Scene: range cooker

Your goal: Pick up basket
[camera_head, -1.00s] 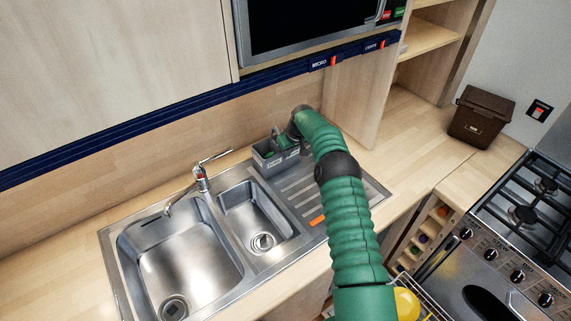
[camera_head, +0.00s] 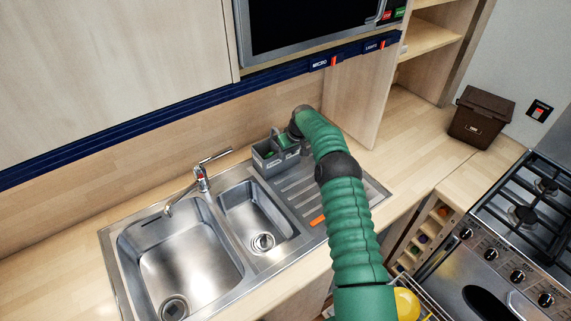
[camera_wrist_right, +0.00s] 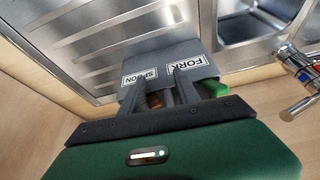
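The basket is a small grey cutlery holder (camera_head: 265,160) at the back of the sink's drainer, beside the small bowl. In the right wrist view the basket (camera_wrist_right: 158,54) shows labels reading SPOON and FORK. My right gripper (camera_head: 293,139) is at the basket's right end. A green item sits in the basket. My left gripper is in neither view.
A steel sink (camera_head: 185,260) with two bowls and a tap (camera_head: 202,178) lies left of the basket. The wooden wall is close behind, and a wooden side panel (camera_head: 350,100) stands to the right. A brown box (camera_head: 481,117) and a gas hob (camera_head: 530,205) are further right.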

